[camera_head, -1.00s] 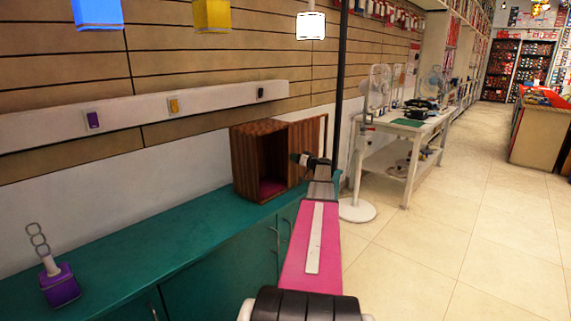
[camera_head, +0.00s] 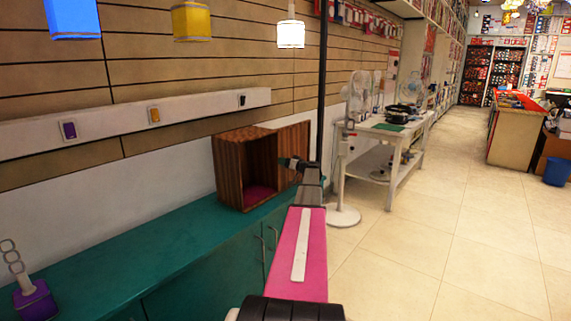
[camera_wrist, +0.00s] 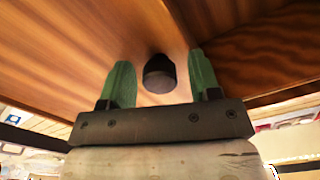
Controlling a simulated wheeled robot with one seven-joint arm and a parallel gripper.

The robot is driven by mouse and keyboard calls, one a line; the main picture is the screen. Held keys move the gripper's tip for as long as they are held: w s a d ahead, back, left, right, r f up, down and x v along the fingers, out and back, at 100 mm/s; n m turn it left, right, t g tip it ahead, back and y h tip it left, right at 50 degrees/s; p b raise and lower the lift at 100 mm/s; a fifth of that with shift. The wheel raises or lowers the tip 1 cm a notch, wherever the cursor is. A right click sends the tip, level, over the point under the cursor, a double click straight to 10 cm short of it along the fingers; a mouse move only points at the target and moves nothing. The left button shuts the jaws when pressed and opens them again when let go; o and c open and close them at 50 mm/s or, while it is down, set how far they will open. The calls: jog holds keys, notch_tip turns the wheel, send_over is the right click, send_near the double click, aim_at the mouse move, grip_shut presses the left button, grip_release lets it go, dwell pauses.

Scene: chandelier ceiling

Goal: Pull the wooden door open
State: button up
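A small striped wooden box (camera_head: 228,172) stands on the teal counter, its front open to view. Its wooden door (camera_head: 295,139) is swung out to the right, standing well away from the opening. My gripper (camera_head: 287,162) is at the door, partly hidden by my arm in the head view. In the wrist view, a dark round knob (camera_wrist: 159,73) on the wood sits between the two green fingers of my gripper (camera_wrist: 162,80). Gaps show on both sides of the knob, so the fingers are apart and not clamped on it.
The teal counter (camera_head: 130,250) runs along the left wall, with a purple object (camera_head: 36,302) at its near end. A dark pole (camera_head: 323,90) and a white fan stand (camera_head: 343,215) are just right of the door. Tiled floor (camera_head: 440,240) is clear to the right.

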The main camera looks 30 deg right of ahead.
jog(key=shift+s, duration=0.1)
jog(key=v, duration=1)
jog(key=shift+s+d, duration=0.15)
jog(key=shift+s, duration=0.15)
